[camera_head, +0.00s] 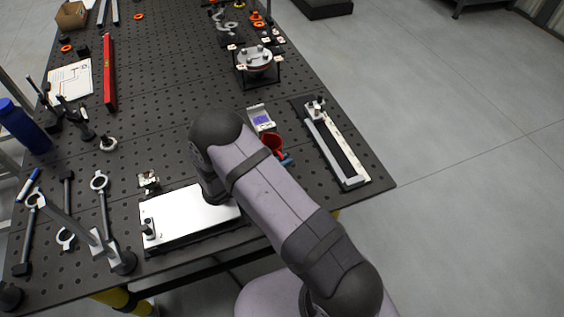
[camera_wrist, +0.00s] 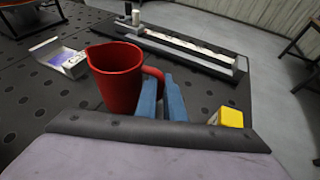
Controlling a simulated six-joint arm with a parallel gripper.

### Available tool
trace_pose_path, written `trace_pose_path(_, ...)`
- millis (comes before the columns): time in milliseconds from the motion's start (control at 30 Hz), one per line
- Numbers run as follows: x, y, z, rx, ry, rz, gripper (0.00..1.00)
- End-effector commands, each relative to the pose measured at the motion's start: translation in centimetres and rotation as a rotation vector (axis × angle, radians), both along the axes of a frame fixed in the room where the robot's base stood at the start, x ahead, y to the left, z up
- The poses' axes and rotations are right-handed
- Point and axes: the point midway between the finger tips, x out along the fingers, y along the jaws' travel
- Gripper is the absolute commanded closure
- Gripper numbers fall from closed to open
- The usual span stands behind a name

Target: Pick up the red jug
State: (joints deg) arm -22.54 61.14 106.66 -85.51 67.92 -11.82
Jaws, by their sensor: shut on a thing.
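The red jug (camera_wrist: 115,80) stands upright in the wrist view, with its spout to the left and its handle (camera_wrist: 155,79) to the right. My gripper (camera_wrist: 162,92) has blue fingers close together at the handle, shut on it. In the head view the jug (camera_head: 270,142) is mostly hidden behind my arm, and only a red part and a bit of the blue fingers (camera_head: 286,160) show. I cannot tell whether the jug's base touches the bench, because its bottom is partly hidden.
A small box with a blue-purple face (camera_head: 262,118) lies beside the jug. A long rail fixture (camera_head: 350,178) runs along the bench's right edge. A white plate (camera_head: 185,215) lies in front. A yellow block (camera_wrist: 231,117) shows near the fingers. The bench (camera_head: 165,100) is perforated and dark.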

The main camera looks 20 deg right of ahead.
Motion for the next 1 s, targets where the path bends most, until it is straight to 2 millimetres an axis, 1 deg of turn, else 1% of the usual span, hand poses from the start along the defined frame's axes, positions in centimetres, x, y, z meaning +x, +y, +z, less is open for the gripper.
trace_pose_path(367,0.0,0.0,2.1,0.0,-0.003,0.0,1.0)
trace_pose_path(1000,0.0,0.0,7.1,0.0,-0.003,-0.001,1.0)
